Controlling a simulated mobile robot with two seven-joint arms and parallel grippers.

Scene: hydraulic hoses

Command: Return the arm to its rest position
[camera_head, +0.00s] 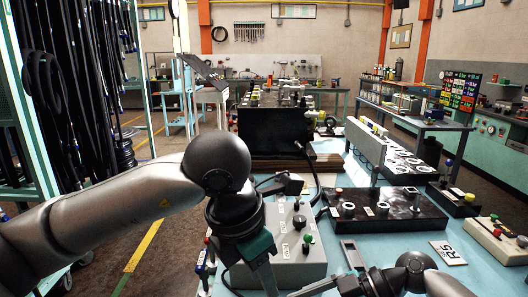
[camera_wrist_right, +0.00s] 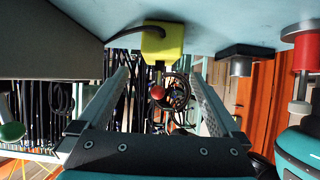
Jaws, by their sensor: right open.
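My left arm comes in from the left. Its gripper (camera_head: 264,272) points down over the front of a grey control box (camera_head: 298,250), and its fingertips are cut off by the lower edge. My right arm enters at the bottom right. Its gripper (camera_head: 324,270) is low over the blue table, just right of the grey box. In the right wrist view the right gripper (camera_wrist_right: 158,74) is open, its two fingers apart with nothing held. A yellow block (camera_wrist_right: 162,43) with a red ball knob shows beyond and between those fingers, apart from them.
A black panel with round fittings (camera_head: 385,215) lies right of the grey box. A label plate (camera_head: 448,253) and a beige button box (camera_head: 500,241) lie farther right. A black case (camera_head: 273,131) stands behind. Racks of black hoses (camera_head: 75,90) stand at the left.

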